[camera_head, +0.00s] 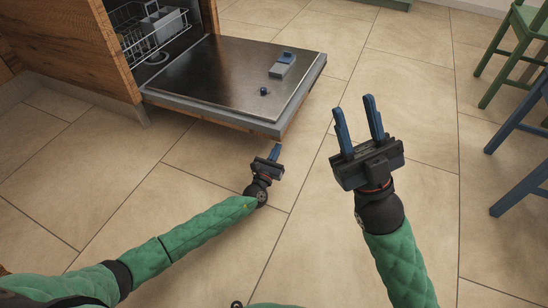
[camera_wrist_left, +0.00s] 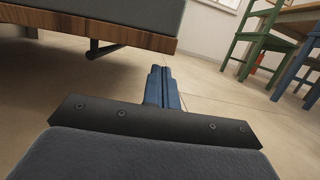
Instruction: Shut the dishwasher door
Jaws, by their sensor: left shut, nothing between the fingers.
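The dishwasher door (camera_head: 225,80) is folded down flat, its steel inner face up, in the head view. A dispenser (camera_head: 283,65) and a small dark knob sit on that face. My left gripper (camera_head: 275,152) is shut and empty, low beside the door's front edge. In the left wrist view its fingers (camera_wrist_left: 162,85) are together, with the door's wooden outer panel (camera_wrist_left: 90,33) above and to the left. A dark bar-like handle (camera_wrist_left: 103,49) hangs under that panel. My right gripper (camera_head: 358,124) is open and empty, over the floor right of the door.
The dishwasher's wire rack (camera_head: 140,38) is inside the wooden cabinet (camera_head: 85,45) at the upper left. A green chair (camera_head: 515,45) and a blue chair (camera_head: 525,150) stand at the right. Tiled floor is clear around the door's front and right side.

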